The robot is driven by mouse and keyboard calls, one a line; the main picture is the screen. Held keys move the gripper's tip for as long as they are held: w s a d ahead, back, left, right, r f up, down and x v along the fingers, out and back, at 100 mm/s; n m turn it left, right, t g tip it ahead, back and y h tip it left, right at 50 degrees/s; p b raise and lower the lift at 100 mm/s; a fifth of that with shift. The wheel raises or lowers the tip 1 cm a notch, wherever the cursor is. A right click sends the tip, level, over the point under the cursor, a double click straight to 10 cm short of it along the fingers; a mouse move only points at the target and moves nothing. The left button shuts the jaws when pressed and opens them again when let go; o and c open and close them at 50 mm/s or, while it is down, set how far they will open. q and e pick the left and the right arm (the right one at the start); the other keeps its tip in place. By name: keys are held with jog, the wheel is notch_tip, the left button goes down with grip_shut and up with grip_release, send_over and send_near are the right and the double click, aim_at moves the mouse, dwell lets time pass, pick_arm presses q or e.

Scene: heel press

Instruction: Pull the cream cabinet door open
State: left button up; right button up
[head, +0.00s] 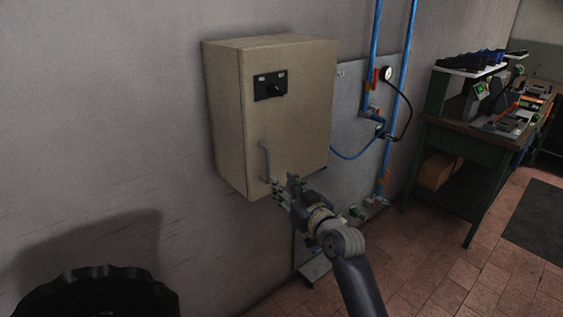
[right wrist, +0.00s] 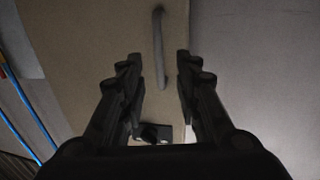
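The cream cabinet (head: 225,120) hangs on the grey wall. Its door (head: 300,120) looks shut. A black latch plate with a knob (head: 270,86) is near the door's upper left, and a grey bar handle (head: 265,162) is at its lower left. My right gripper (head: 284,184) is just below and right of the handle in the head view. In the right wrist view its two fingers (right wrist: 159,75) are spread apart and the handle (right wrist: 160,45) shows between and beyond them. Whether they touch it is not clear; they are not closed on it. My left gripper is not in view.
Blue pipes (head: 374,45) with a gauge (head: 387,73) run on a grey panel right of the cabinet. A green workbench (head: 460,140) with tools stands further right. A dark round object (head: 95,290) is at bottom left. The tiled floor before the bench is clear.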

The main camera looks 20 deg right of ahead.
aim_at(269, 165)
jog(key=w, duration=0.2)
jog(key=w+p, duration=0.1)
jog(key=w, duration=0.2)
jog(key=w+a+r, duration=0.1)
jog(key=w, duration=0.2)
jog(key=shift+w+r+p, duration=0.1)
jog(key=shift+p, duration=0.3)
jog(key=shift+w+a, duration=0.15)
jog(key=shift+w, duration=0.95)
jog(key=shift+c, duration=0.3)
grip_shut()
